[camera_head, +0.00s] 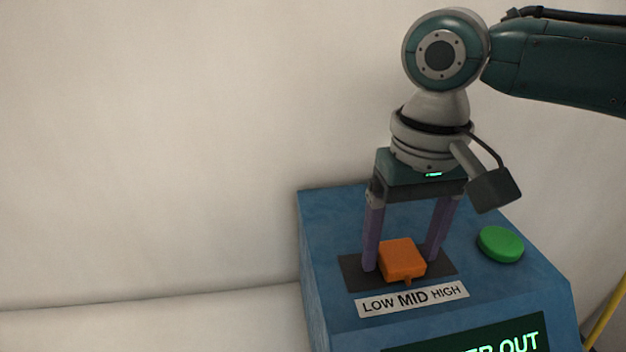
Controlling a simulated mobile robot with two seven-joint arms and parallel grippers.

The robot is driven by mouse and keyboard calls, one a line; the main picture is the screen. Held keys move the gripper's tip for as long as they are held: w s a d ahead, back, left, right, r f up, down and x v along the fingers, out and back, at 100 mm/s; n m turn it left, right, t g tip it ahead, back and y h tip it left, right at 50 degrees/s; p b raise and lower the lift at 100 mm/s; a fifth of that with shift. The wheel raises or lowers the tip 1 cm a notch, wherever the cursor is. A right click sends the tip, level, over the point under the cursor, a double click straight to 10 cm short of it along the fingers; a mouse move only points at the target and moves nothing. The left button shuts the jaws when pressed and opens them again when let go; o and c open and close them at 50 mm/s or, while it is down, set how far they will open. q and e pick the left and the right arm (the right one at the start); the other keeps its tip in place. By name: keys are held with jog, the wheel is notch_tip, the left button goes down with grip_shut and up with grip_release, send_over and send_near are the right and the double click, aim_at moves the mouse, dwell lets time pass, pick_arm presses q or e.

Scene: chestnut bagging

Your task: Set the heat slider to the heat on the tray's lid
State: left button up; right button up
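The heat slider's orange knob (402,260) sits in a dark slot plate (352,272) on top of a blue machine. A white label (413,299) in front reads LOW, MID, HIGH, and the knob's small pointer is above MID. My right gripper (403,264) points down with its purple fingers wide apart, one on each side of the knob. My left gripper is not in view. The tray and its lid are not in view.
A green round button (500,244) is on the blue machine (334,215), right of the slider. A dark display (490,340) at the front edge shows partly cut-off text ending in OUT. A yellow bar (606,314) is at lower right. The left side is bare pale wall.

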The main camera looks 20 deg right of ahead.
grip_shut()
dwell(0.4)
